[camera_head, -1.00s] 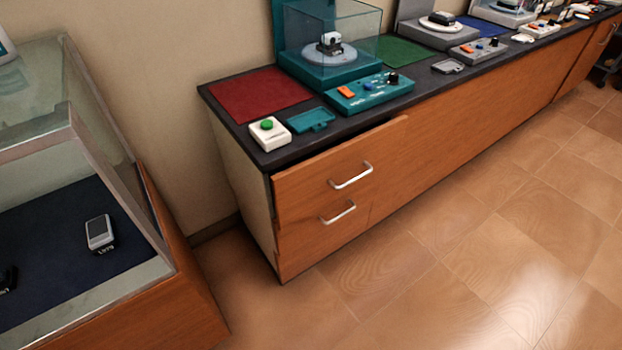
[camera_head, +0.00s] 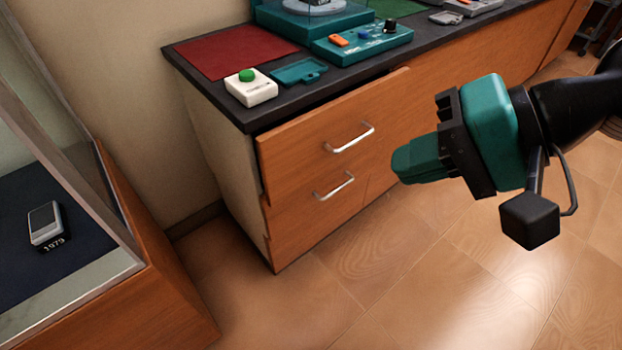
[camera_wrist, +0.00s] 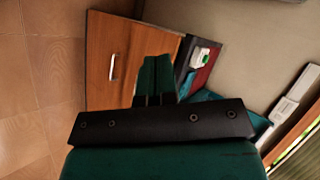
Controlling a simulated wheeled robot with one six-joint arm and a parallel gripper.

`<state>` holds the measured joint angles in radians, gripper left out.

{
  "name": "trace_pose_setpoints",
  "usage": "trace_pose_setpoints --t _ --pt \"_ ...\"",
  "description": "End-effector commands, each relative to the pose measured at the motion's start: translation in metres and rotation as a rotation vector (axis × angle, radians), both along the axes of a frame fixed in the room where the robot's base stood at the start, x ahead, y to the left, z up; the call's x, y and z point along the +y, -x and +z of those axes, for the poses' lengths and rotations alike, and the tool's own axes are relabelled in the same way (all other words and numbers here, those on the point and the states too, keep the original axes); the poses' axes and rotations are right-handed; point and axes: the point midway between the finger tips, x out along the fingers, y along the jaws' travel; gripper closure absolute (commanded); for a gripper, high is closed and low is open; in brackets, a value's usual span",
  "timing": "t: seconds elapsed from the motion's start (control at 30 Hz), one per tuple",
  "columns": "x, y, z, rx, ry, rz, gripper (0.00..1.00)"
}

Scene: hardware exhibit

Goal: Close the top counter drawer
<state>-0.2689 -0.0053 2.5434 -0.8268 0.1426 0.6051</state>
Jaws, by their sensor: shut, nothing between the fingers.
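The top counter drawer (camera_head: 310,136) has a wooden front with a silver bar handle (camera_head: 350,139). It stands slightly open, with a dark gap between its upper edge and the black countertop. A second drawer (camera_head: 318,207) with a similar handle is below it. My gripper (camera_head: 397,166) is shut and empty, to the right of the drawer fronts in the head view and apart from them as far as I can tell. In the wrist view, my gripper (camera_wrist: 157,60) points toward a wooden front (camera_wrist: 115,60) with a silver handle, and hides part of it.
The dark countertop (camera_head: 335,78) holds a white box with a green button (camera_head: 251,88), a teal tray (camera_head: 299,71) and a teal control panel (camera_head: 362,43). A glass display case (camera_head: 75,200) stands at left. Tiled floor (camera_head: 370,285) in front is clear.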

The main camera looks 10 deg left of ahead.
Motion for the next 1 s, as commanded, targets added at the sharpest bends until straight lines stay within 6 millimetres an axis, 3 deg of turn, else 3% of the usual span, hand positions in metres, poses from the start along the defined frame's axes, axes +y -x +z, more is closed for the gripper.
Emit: trace_pose_setpoints --t 0.03,0.23,0.5,0.7,0.87,1.0 --pt "0.012 -0.008 -0.045 0.09 -0.089 -0.085 1.0" --pt "0.047 -0.047 -0.112 0.517 -0.475 -0.446 1.0" --pt "0.047 -0.108 -0.191 1.097 -0.92 -0.848 1.0" --pt "0.037 -0.131 -0.216 1.301 -1.077 -0.981 1.0" --pt "0.042 -0.139 -0.212 1.331 -1.099 -0.999 1.0" --pt "0.058 -0.149 -0.208 1.331 -1.095 -0.998 1.0"
